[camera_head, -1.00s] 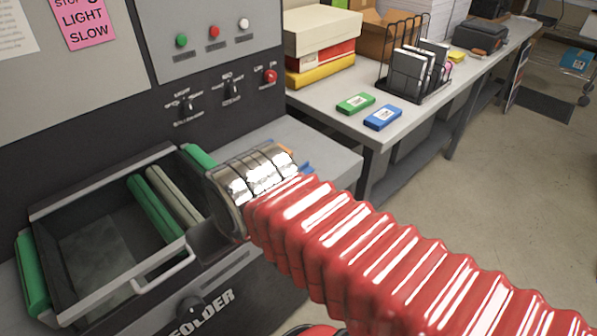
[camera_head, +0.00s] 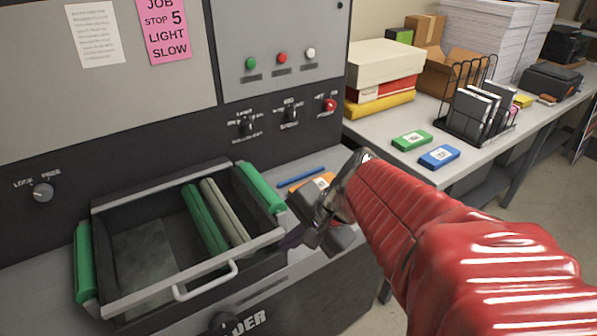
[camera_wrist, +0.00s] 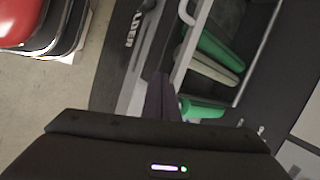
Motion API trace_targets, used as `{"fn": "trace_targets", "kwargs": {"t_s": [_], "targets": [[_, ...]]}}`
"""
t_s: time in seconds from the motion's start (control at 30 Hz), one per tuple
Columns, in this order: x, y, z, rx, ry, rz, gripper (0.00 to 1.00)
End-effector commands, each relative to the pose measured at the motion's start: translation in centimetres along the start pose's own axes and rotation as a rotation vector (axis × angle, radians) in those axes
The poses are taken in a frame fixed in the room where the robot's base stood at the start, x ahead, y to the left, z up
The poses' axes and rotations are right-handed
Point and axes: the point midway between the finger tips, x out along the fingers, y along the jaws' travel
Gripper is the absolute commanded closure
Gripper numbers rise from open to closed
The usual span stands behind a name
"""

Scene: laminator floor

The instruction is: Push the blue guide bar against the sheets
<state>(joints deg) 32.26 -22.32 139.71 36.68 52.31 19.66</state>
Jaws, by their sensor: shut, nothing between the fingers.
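A thin blue bar (camera_head: 301,177), which looks like the guide bar, lies on the grey surface right of the open folder tray. An orange block with a white label (camera_head: 321,181) lies just in front of it, partly hidden by my arm. My gripper (camera_head: 291,240) is shut and empty, low at the tray's right front corner, in front of the bar and apart from it. In the wrist view its dark fingers (camera_wrist: 161,98) point at the tray edge. I cannot make out any sheets beside the bar; my arm may hide them.
The folder tray (camera_head: 132,188) has green rollers and a front handle (camera_head: 206,283). On the right bench lie a green box (camera_head: 412,140), a blue box (camera_head: 439,157), a wire rack (camera_head: 480,112), stacked boxes (camera_head: 383,65) and paper stacks (camera_head: 486,38).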

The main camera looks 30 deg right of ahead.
Motion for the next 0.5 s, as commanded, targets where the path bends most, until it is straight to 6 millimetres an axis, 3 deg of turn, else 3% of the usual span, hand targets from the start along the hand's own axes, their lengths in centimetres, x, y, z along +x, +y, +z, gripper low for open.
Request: {"fn": "trace_targets", "kwargs": {"t_s": [0.27,0.5], "targets": [[0.2,0.8,-6.0,0.485,-0.031,-0.132,1.0],[-0.4,2.8,-11.8,0.922,-0.071,-0.281,1.0]]}}
